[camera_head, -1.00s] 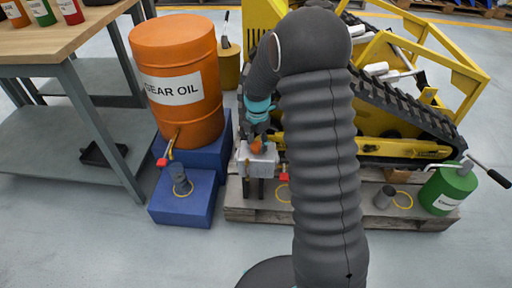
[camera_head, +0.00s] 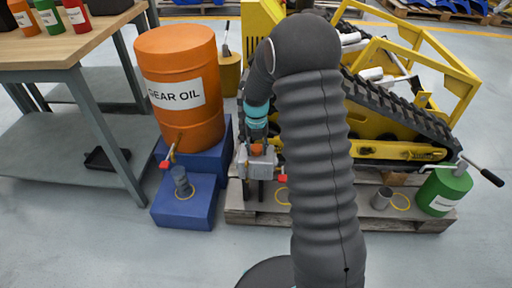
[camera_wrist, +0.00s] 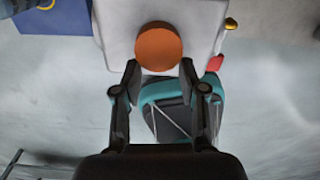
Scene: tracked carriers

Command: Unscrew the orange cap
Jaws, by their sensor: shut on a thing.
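The orange cap (camera_head: 257,149) sits on top of a light grey box-shaped housing (camera_head: 262,164) in the head view. In the wrist view the round orange cap (camera_wrist: 159,46) lies at the fingertips, with the pale housing (camera_wrist: 118,22) around and behind it. My gripper (camera_wrist: 159,68) is shut on the cap, one dark finger on each side. In the head view my gripper (camera_head: 257,140) comes down onto the cap from above, and it is small and partly hard to make out there.
An orange gear oil drum (camera_head: 180,80) and blue blocks (camera_head: 183,205) stand to the left. A yellow tracked carrier (camera_head: 400,140) is close on the right. A green can (camera_head: 444,188) stands on the wooden pallet (camera_head: 345,218). A workbench (camera_head: 75,45) is at far left.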

